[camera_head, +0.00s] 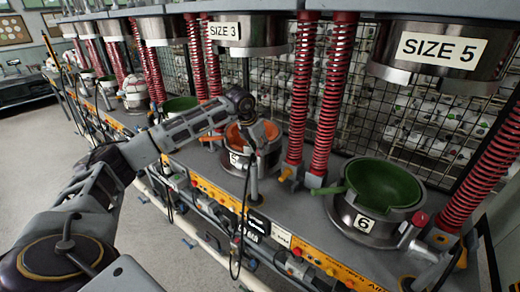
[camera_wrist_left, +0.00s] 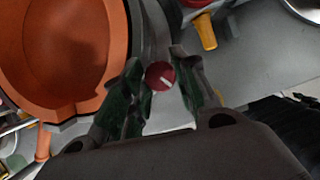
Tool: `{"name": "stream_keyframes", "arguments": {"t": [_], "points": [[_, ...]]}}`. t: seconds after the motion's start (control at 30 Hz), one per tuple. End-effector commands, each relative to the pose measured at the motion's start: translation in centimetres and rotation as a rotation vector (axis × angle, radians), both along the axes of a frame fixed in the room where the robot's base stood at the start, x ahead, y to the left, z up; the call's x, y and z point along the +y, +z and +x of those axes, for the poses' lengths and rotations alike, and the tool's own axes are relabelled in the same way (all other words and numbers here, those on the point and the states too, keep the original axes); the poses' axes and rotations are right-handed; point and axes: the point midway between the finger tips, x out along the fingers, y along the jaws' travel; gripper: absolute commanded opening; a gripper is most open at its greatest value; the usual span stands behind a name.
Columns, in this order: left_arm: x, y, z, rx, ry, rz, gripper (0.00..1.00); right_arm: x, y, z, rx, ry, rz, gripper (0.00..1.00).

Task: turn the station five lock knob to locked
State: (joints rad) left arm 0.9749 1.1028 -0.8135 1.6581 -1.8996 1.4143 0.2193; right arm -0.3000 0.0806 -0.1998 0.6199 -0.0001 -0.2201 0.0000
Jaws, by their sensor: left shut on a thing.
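The station five lock knob (camera_wrist_left: 160,76) is a small red round knob with a white mark, seen in the left wrist view beside the orange bowl (camera_wrist_left: 62,55). My left gripper (camera_wrist_left: 157,68) is shut on it, one dark green-grey fingertip on each side. In the head view my left gripper (camera_head: 262,140) reaches down at the right side of the orange bowl (camera_head: 240,136), above the round base with the label 5 (camera_head: 236,158). There the knob is hidden by the gripper. My right gripper is in neither view.
Red spring columns (camera_head: 303,85) stand right of station five, with a yellow lever (camera_head: 287,174) at their foot. Station six (camera_head: 362,223) with a green bowl (camera_head: 390,182) is further right. Press heads (camera_head: 237,35) hang above. A cable (camera_head: 243,215) hangs in front.

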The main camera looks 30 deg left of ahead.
Motion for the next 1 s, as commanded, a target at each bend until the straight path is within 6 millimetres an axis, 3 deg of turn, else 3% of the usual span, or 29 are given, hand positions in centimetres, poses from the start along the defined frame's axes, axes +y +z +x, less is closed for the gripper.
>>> {"name": "stream_keyframes", "arguments": {"t": [0.4,0.9,0.93,1.0], "points": [[0.12,0.07,0.05,-0.001,-0.149,0.0,0.06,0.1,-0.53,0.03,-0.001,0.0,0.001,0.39],[0.15,0.12,0.06,0.0,-0.165,0.0,0.06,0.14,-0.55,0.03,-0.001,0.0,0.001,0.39],[0.15,0.12,0.06,-0.001,-0.165,0.0,0.32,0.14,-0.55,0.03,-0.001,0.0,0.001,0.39],[0.15,0.12,0.06,0.0,-0.165,0.0,0.41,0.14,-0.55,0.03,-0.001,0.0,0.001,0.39]]}}
